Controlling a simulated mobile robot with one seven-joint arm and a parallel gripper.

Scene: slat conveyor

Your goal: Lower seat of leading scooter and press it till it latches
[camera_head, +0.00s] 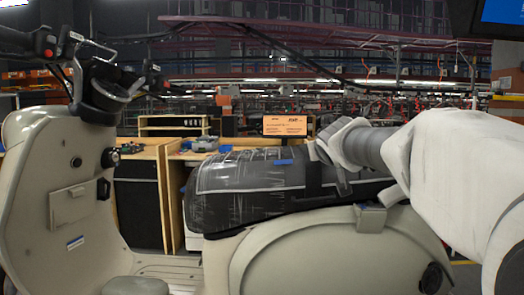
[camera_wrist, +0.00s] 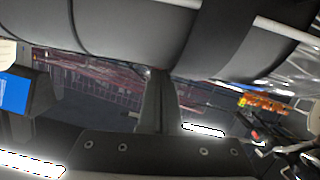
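The leading scooter (camera_head: 300,262) is beige and stands across the head view, handlebars to the left. Its dark seat (camera_head: 225,195), wrapped in clear plastic, lies lengthwise along the body, low and close to it. Whether it is latched cannot be seen. My gripper (camera_head: 343,182) comes in from the right and is at the seat's upper side near a black strap. In the wrist view the grey seat underside or side (camera_wrist: 130,35) fills the top. My gripper fingers (camera_wrist: 155,100) stand together as one dark post reaching to it, with nothing held between them.
Handlebars with levers (camera_head: 95,75) rise at the left. A wooden workbench (camera_head: 160,150) with tools and an orange sign (camera_head: 285,125) stand behind the scooter. A dark screen (camera_head: 490,18) hangs at the upper right. The space above the seat's left part is clear.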

